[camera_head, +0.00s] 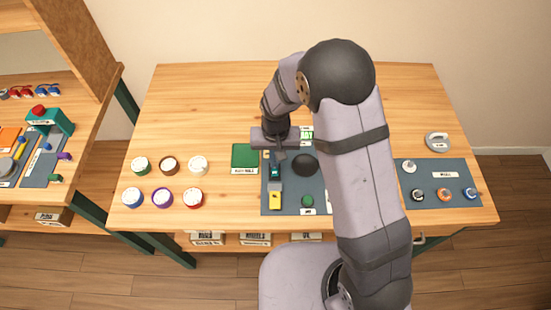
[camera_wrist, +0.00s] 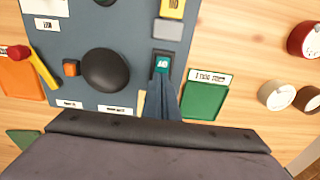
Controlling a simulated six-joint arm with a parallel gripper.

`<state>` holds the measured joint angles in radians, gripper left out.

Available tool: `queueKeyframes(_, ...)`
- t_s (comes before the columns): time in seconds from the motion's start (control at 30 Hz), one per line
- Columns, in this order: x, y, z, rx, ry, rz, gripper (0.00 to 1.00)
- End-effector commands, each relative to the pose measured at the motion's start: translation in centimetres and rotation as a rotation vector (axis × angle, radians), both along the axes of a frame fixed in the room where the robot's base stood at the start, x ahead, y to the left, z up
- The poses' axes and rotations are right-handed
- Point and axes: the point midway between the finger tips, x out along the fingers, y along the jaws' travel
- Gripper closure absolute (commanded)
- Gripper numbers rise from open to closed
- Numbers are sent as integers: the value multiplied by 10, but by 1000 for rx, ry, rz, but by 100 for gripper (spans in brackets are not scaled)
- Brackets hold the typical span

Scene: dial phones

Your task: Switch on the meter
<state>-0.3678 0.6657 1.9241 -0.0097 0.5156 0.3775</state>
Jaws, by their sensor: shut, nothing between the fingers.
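A slate panel (camera_head: 291,205) lies on the table in front of my arm. In the wrist view it shows (camera_wrist: 55,45) with a small teal rocker switch (camera_wrist: 162,65) in a dark frame. I cannot tell from the small labels which part is the meter. My gripper (camera_head: 277,156) points down over the panel's far left part. In the wrist view its closed fingers (camera_wrist: 160,84) end right at the near edge of the switch, empty. I cannot tell whether they touch it. My arm hides part of the panel's right side.
A black dome (camera_wrist: 105,70) and a small orange block (camera_wrist: 71,68) stand beside the switch. A green mat (camera_head: 245,156) lies left of the panel, with several round containers (camera_head: 168,165) farther left. Another panel (camera_head: 445,172) with knobs is at the right. The table's back left is clear.

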Motion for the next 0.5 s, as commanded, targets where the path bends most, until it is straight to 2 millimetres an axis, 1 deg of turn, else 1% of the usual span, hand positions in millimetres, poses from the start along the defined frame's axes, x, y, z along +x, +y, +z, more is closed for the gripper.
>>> queueKeyframes(0.03,-16,-3,-10,-13,41,2,100)
queueKeyframes(0.23,-17,-2,-7,-13,45,2,100)
queueKeyframes(0.37,-14,-2,2,-11,40,1,100)
queueKeyframes(0.5,-7,-2,21,-6,25,1,100)
